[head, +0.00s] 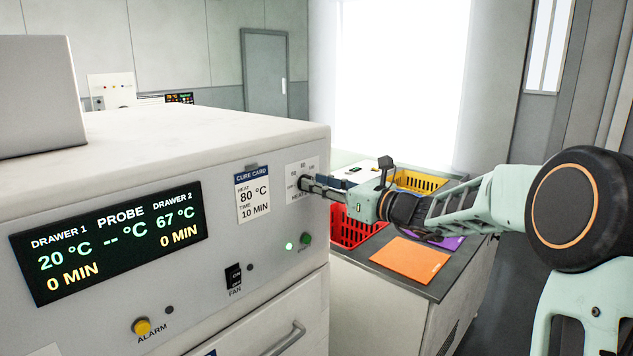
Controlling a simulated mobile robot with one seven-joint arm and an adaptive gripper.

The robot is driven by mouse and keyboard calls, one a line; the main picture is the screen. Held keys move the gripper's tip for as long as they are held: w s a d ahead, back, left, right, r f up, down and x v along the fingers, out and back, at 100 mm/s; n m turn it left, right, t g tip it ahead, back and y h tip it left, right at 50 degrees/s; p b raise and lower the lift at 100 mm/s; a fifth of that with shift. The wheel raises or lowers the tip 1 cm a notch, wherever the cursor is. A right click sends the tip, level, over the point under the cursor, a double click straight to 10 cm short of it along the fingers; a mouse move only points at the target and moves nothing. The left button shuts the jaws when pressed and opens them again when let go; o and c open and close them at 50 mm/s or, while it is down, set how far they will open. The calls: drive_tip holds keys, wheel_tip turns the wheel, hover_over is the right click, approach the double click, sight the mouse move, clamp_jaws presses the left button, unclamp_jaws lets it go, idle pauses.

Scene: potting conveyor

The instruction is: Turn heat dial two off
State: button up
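The heat dial (304,183) is a small dark knob on a white scale plate (294,170) at the right end of the white oven's front. The plate's lettering is partly covered, so I cannot read the dial's number or setting. My gripper (318,188) reaches in from the right with its fingertips at the dial. I cannot tell whether the fingers are closed on it. The display (110,240) reads drawer 1 at 20 °C, drawer 2 at 67 °C, both 0 min, and no probe value.
A cure card (253,195) reading 80 °C, 10 min hangs left of the dial. Below are a fan switch (233,277), a lit green lamp (289,246), a green button (306,238) and a yellow alarm button (142,326). Red (352,232) and yellow (420,182) baskets stand behind my arm.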

drive_tip(key=shift+w+a, duration=0.25)
drive_tip(key=shift+a, duration=0.1)
drive_tip(key=shift+c, duration=0.5)
clamp_jaws()
drive_tip(key=shift+f+n+b, duration=0.2)
drive_tip(key=shift+n+b, duration=0.1)
drive_tip(key=shift+b, duration=0.25)
drive_tip(key=n+b, duration=0.5)
drive_tip(key=b, duration=0.3)
drive_tip(key=n+b, duration=0.6)
drive_tip(key=b, duration=0.2)
drive_tip(key=s+f+n+b, duration=0.1)
drive_tip(key=n+b, duration=0.5)
drive_tip(key=b, duration=0.2)
drive_tip(key=shift+a, duration=0.3)
drive_tip(key=shift+r+n+b, duration=0.1)
drive_tip(key=shift+n+b, duration=0.2)
drive_tip(key=shift+b, duration=0.05)
